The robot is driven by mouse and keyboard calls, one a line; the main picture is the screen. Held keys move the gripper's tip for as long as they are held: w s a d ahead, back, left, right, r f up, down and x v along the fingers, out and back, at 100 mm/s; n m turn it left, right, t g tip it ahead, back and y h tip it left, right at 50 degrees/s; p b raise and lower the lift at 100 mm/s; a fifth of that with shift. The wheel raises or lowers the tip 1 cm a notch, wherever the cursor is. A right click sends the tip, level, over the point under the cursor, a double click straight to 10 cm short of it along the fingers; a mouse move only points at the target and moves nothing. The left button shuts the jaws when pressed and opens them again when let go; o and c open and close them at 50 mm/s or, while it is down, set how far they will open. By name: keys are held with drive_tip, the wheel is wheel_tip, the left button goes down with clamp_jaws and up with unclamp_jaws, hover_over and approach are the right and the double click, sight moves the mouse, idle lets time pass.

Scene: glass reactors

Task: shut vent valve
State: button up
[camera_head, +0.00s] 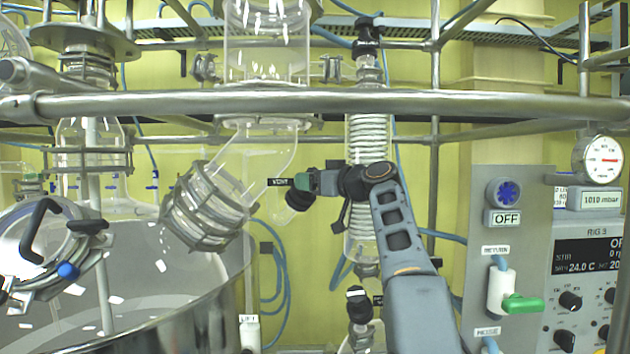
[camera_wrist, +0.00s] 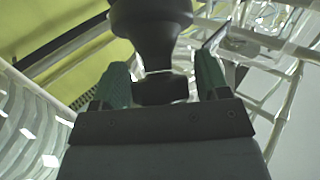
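The vent valve has a dark rounded knob (camera_head: 298,200) just below the black VENT label (camera_head: 281,182), beside the angled glass neck in the head view. My gripper (camera_head: 312,182), with green fingers, is close at the right of the knob and partly covers the valve. In the wrist view, a dark knob-shaped part (camera_wrist: 152,22) stands ahead, with a narrower stem between the two green fingers of my gripper (camera_wrist: 162,78). The fingers are spread, with gaps beside the stem. Whether either finger touches the valve is unclear.
A metal rail (camera_head: 300,102) crosses in front of the glassware. A coiled glass condenser (camera_head: 368,140) stands right behind my arm. A large steel vessel (camera_head: 190,320) fills the lower left. A control panel (camera_head: 508,260) with a green-handled valve (camera_head: 522,303) stands at right.

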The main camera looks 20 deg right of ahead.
drive_tip(key=c, duration=0.7)
drive_tip(key=shift+m+h, duration=0.3)
drive_tip(key=m+h, duration=0.2)
drive_tip(key=m, duration=0.1)
drive_tip(key=shift+a+r+m+t+h, duration=0.1)
drive_tip(key=shift+m+t+h, duration=0.2)
drive_tip(key=shift+m+t, duration=0.1)
drive_tip(key=m+h+p, duration=0.1)
drive_tip(key=m, duration=0.1)
drive_tip(key=m+h+p, duration=0.1)
drive_tip(key=m+h, duration=0.1)
drive_tip(key=m+h+p, duration=0.1)
drive_tip(key=m+p, duration=0.1)
drive_tip(key=shift+r+h, duration=0.25)
drive_tip(key=shift+h, duration=0.05)
drive_tip(key=m+g+h+p, duration=0.1)
drive_tip(key=m+h, duration=0.1)
drive_tip(key=shift+f+m+p, duration=0.15)
drive_tip(key=shift+m+p, duration=0.15)
drive_tip(key=shift+m, duration=0.1)
drive_tip(key=shift+f+m+g+h, duration=0.15)
drive_tip(key=shift+m+g+h, duration=0.75)
drive_tip(key=shift+m, duration=0.6)
